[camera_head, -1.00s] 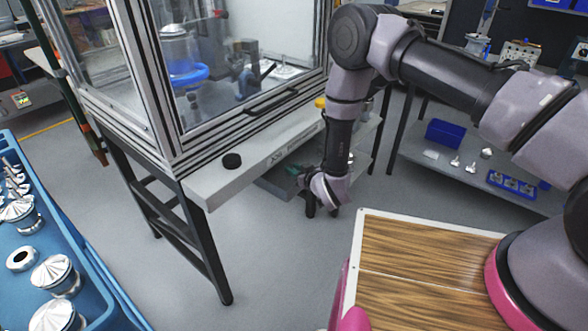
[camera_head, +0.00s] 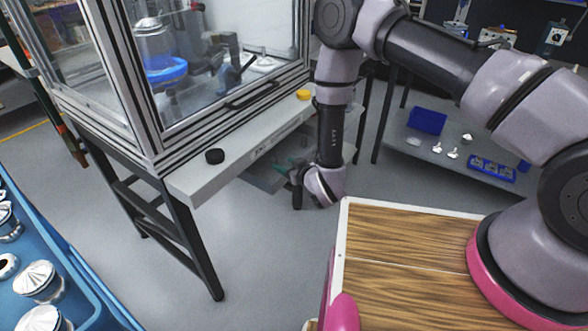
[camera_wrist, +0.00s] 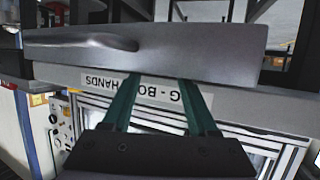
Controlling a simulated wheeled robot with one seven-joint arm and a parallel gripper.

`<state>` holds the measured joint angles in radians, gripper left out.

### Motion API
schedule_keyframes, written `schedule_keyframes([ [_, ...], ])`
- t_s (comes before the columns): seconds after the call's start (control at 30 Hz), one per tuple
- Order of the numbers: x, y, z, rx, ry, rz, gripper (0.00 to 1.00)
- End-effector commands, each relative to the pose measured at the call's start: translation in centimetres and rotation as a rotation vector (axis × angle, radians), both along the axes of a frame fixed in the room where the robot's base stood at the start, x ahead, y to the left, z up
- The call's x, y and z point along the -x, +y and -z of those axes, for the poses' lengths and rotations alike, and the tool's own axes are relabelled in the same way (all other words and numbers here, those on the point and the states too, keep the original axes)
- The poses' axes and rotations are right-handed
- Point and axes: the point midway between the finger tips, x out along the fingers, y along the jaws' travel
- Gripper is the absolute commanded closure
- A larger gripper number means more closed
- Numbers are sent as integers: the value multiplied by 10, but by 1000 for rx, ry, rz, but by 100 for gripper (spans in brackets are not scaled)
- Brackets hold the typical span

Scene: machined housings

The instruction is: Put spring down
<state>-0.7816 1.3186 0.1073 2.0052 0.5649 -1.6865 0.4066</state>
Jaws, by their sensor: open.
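No spring can be made out in either view. My gripper (camera_head: 283,165) hangs low at the front of the glass-sided enclosure's bench (camera_head: 235,150), near the bench's right half. In the wrist view its two green fingers (camera_wrist: 160,82) stand apart with nothing seen between them. They point toward a grey panel or tray (camera_wrist: 150,52) and the bench edge, whose printed label appears upside down. Whether the fingertips touch the panel cannot be told.
A black knob (camera_head: 215,156) and a yellow one (camera_head: 303,95) sit on the bench ledge. A blue tray of metal parts (camera_head: 75,270) is at lower left. A grey shelf (camera_head: 440,150) with a blue bin (camera_head: 427,121) is at right. Open floor lies between.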

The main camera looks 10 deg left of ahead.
Motion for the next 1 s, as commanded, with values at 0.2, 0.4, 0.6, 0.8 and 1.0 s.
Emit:
schedule_keyframes([
  [0.2, 30, -31, -16, 1, 2, 3, 41],
  [0.4, 46, -47, -24, 0, 0, 1, 41],
  [0.6, 49, -50, -26, 0, -1, 1, 41],
  [0.8, 38, -51, -35, -3, 3, 18, 41],
  [1.0, -30, -68, -101, -16, 50, 144, 41],
])
